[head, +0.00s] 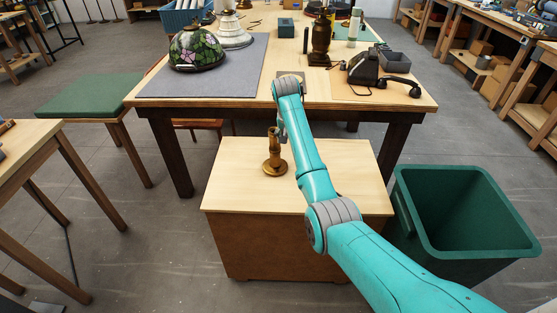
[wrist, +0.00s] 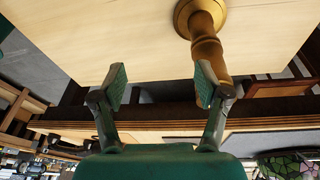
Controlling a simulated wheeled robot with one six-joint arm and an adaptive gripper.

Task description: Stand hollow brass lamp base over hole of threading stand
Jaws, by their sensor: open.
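The brass lamp base (head: 275,158) stands upright on a pale wooden cabinet top (head: 335,165), with its round foot down. In the wrist view the brass lamp base (wrist: 207,44) runs behind the right-hand finger, foot towards the top of the picture. My gripper (wrist: 162,86) is open and empty, and the stem is not centred between its fingers. I cannot tell whether that finger touches the brass. In the head view my wrist is just behind and above the base, and the fingers are largely hidden. I cannot make out a threading stand with a hole.
A large table (head: 290,92) stands behind the cabinet. It bears a grey mat (head: 250,75), a stained-glass shade (head: 197,48), a dark turned post (head: 320,40) and a black telephone (head: 363,68). A green bin (head: 470,250) is right of the cabinet. The cabinet's front left top is clear.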

